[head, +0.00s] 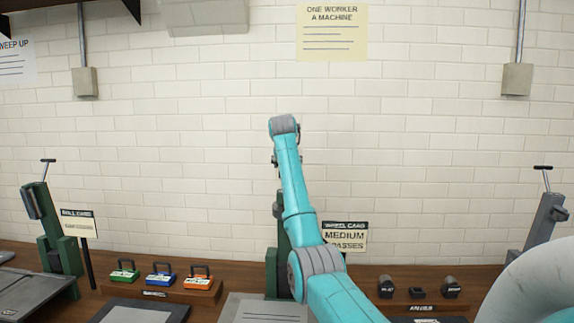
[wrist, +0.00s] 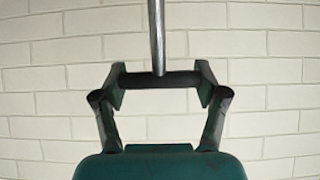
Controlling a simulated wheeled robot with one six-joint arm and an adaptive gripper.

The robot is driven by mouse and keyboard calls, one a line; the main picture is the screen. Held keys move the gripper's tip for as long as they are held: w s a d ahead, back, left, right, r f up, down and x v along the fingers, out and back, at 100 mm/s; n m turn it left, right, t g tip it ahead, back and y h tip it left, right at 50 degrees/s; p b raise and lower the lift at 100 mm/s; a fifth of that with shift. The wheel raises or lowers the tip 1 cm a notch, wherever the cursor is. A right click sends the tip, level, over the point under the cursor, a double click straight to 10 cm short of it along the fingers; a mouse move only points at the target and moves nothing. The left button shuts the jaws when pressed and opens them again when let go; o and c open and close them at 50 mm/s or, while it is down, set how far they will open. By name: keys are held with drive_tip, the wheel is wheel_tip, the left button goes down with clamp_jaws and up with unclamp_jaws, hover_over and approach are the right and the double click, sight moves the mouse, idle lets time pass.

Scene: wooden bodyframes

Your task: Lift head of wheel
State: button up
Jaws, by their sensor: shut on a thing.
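The wheel machine (head: 272,272) is a dark green upright on a grey base, behind my arm in the middle of the head view. Its upper part is mostly hidden by my arm. In the wrist view, a black crossbar handle (wrist: 178,79) on a shiny metal rod (wrist: 156,35) lies between the two fingers of my gripper (wrist: 158,82). The gripper is shut on this crossbar, with a finger at each side. In the head view my gripper is hidden behind the end of my arm.
A sign (head: 345,237) reading "MEDIUM PASSES" stands right of the machine. Green, orange and blue handled blocks (head: 162,276) sit on a wooden stand to the left. Dark pieces (head: 417,293) sit to the right. Other lever machines stand far left (head: 57,235) and right (head: 545,215).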

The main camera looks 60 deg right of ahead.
drive_tip(key=shift+d, duration=0.1)
drive_tip(key=o, duration=1.7)
drive_tip(key=shift+w+d, duration=0.1)
drive_tip(key=v, duration=1.2)
drive_tip(key=shift+f, duration=0.1)
